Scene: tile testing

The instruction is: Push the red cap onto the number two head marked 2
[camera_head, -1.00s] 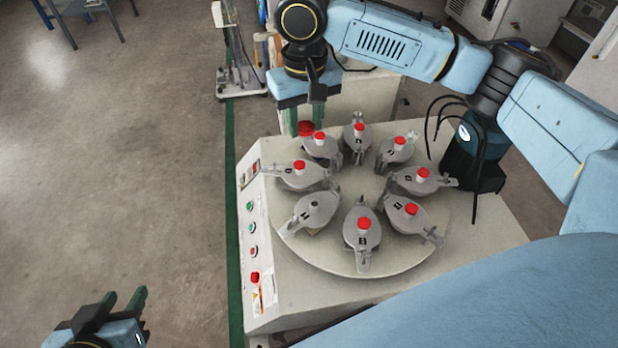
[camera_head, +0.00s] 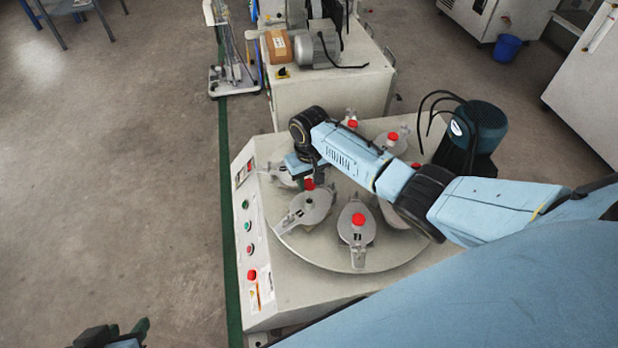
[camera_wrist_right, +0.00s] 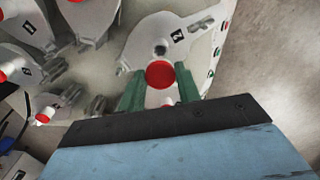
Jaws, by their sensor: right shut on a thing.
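The red cap (camera_head: 309,184) is between the green fingers of my right gripper (camera_wrist_right: 160,85), which is shut on it. The capless grey head (camera_head: 306,209) lies just in front of the cap on the round plate. In the right wrist view the cap (camera_wrist_right: 160,74) appears beside this head's small bare stub (camera_wrist_right: 160,50). The head bears a dark number label (camera_wrist_right: 178,36), too small to read surely. I cannot tell the exact height of the cap over the head. My left gripper (camera_head: 127,328) is at the bottom left edge, partly cut off, empty, fingertips apart.
A capped grey head (camera_head: 357,225) stands close to the right of the bare one. More capped heads sit around the round plate (camera_head: 345,262), some hidden by my right arm. A button panel (camera_head: 250,240) runs along the machine's left side. A motor (camera_head: 482,126) stands at the back right.

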